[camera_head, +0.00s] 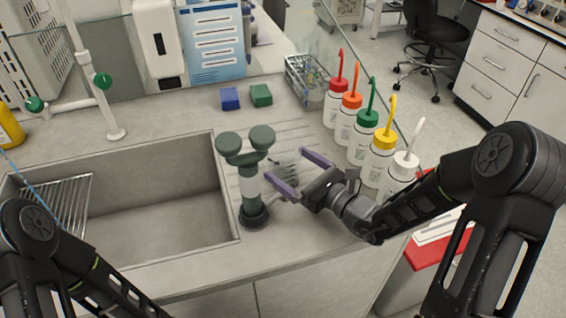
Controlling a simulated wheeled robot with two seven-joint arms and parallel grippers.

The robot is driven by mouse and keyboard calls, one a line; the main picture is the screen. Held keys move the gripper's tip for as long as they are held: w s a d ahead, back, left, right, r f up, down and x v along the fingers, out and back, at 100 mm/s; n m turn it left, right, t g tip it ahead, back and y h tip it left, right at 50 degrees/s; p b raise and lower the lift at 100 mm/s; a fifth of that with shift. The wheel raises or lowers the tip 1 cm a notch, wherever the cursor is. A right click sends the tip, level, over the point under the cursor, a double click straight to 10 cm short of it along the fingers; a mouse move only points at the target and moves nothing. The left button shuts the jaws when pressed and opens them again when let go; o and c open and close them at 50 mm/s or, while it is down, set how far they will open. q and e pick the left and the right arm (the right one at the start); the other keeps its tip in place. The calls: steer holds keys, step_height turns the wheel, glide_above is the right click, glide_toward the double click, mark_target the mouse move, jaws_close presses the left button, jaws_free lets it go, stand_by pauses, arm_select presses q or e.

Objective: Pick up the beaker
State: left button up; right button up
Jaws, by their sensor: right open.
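My right gripper (286,164) is open, with its two purple fingers spread over the ribbed draining area right of the sink. A faint, clear, glass-like shape (284,170) shows between and behind the fingers. It may be the beaker, but its outline is too unclear to be sure. I cannot tell whether the fingers touch it. No other beaker can be made out. My left gripper is out of view; only my left arm shows at the lower left.
A green eyewash fixture (249,180) stands close left of my right gripper, by the sink (150,262). Several wash bottles (366,140) line the right edge. Blue (229,99) and green (261,95) blocks and a wire rack (305,80) are behind.

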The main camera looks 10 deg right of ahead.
steer(key=x, duration=0.2)
steer(key=shift+w+a, duration=0.15)
steer(key=shift+w, duration=0.15)
steer(key=shift+c, duration=0.2)
steer(key=c, duration=1.5)
steer(key=shift+c, duration=0.2)
step_height(320, 180, up, 10)
steer(key=shift+s, duration=0.1)
stand_by(0.5)
